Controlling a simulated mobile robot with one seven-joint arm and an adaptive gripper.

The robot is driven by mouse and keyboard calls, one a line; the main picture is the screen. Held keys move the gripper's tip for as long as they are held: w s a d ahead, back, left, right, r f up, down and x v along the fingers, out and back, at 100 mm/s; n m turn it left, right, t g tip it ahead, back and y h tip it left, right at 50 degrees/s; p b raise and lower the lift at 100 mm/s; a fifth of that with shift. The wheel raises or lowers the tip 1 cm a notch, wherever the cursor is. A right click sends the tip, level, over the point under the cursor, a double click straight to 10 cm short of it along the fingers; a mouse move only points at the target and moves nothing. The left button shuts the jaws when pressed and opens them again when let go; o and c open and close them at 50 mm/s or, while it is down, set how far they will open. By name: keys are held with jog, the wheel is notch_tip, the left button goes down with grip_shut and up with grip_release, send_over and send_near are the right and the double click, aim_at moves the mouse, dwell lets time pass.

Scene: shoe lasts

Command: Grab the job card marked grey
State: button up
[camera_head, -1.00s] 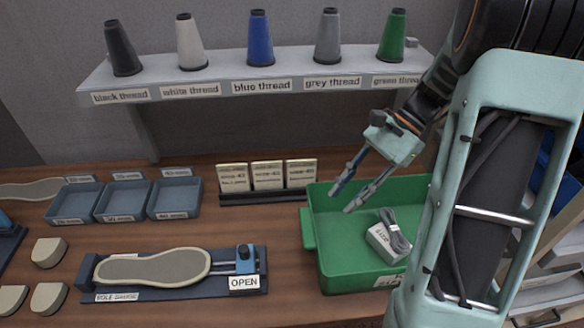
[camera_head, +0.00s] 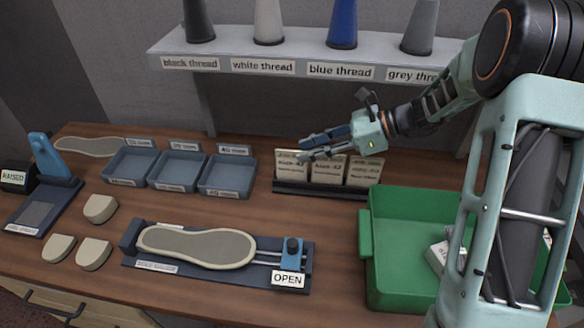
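Three cream job cards stand side by side in a dark rack (camera_head: 325,190) at the back of the bench: a left card (camera_head: 291,171), a middle card (camera_head: 327,172) and a right card (camera_head: 361,173). Their print is too small to tell which one is marked grey. My gripper (camera_head: 304,149) points left, its two fingers apart with nothing between them. In the picture the fingers cross the tops of the left and middle cards. I cannot tell whether they touch any card.
A green crate (camera_head: 365,245) holding a pale box stands right of the rack. Blue trays (camera_head: 178,183) sit left of it. A sole gauge (camera_head: 220,272) marked OPEN lies in front. The thread shelf (camera_head: 270,64) overhangs behind. Bare bench lies between rack and gauge.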

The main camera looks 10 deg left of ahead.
aim_at(292, 151)
jog(key=x, duration=0.5)
jog(key=shift+w+a+r, duration=0.1)
jog(key=shift+w+r, duration=0.05)
jog(key=shift+r, duration=0.05)
grip_shut()
